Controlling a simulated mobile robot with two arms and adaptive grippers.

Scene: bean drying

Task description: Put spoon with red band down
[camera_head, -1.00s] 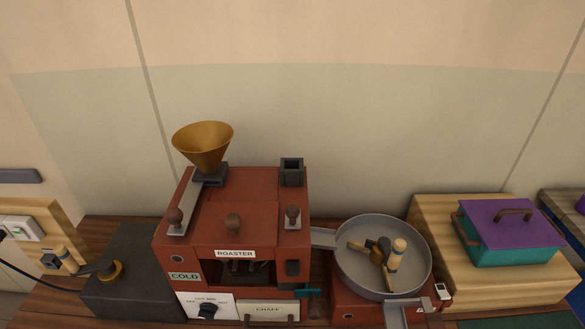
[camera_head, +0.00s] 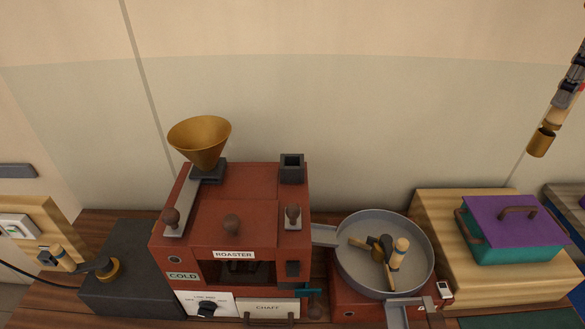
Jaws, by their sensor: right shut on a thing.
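My right gripper (camera_head: 572,86) comes in at the top right edge and is shut on a spoon. The spoon has a pale wooden handle (camera_head: 558,113) and a brass-coloured scoop (camera_head: 541,143) hanging down at its lower end. A little red shows beside the fingers at the picture edge; whether it is the spoon's band I cannot tell. The spoon is in the air, in front of the wall in the picture, above the teal box with a purple lid (camera_head: 512,247) and touching nothing below. My left gripper is not in view.
The red roaster (camera_head: 232,202) with a brass funnel (camera_head: 201,141) stands at centre left. A round grey pan (camera_head: 350,273) with a paddle stirrer (camera_head: 380,247) is right of it. The teal box stands on a wooden block (camera_head: 433,219). A dark block (camera_head: 125,285) is at left.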

